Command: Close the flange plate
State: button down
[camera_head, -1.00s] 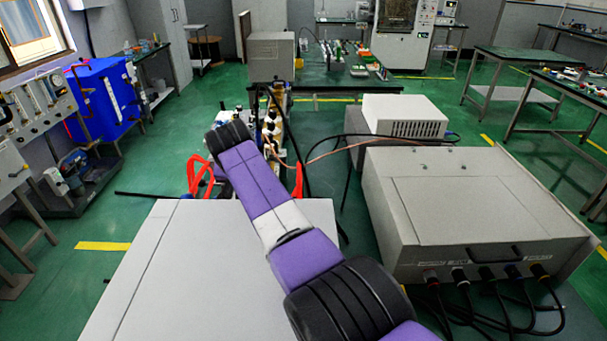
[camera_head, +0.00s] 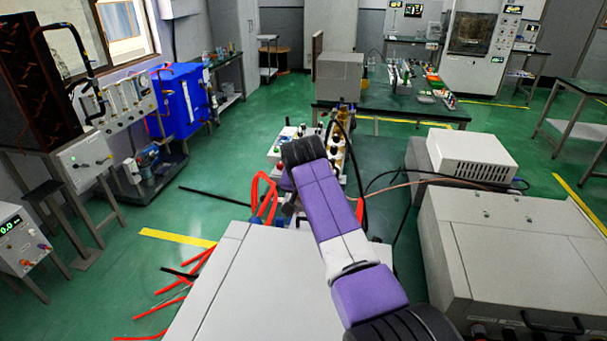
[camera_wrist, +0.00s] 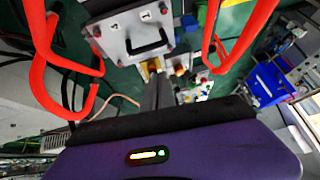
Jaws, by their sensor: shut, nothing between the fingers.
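In the wrist view my gripper (camera_wrist: 158,88) shows as narrow grey fingers, shut and empty, pointing away from the camera. Beyond and a little above them is a pale grey plate (camera_wrist: 120,40) with a black handle and reddish knobs near its edges. I cannot tell for sure that this is the flange plate, nor whether it is open or closed. The fingers appear apart from its handle. In the head view my purple arm reaches forward over a cluster of small apparatus (camera_head: 285,140), and my gripper is hidden behind it.
Red hoses (camera_wrist: 42,60) loop on both sides in the wrist view. In the head view a pale cabinet top (camera_head: 255,290) lies below my arm, and a large grey case (camera_head: 520,250) stands at the right. Loose red leads (camera_head: 185,290) lie at the left. Green floor is open further left.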

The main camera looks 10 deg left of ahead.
jog(key=p+v, duration=0.4)
jog(key=v, duration=0.3)
jog(key=shift+s+a+r+p, duration=0.25)
jog(key=shift+a+r+p, duration=0.05)
jog(key=shift+r+p, duration=0.1)
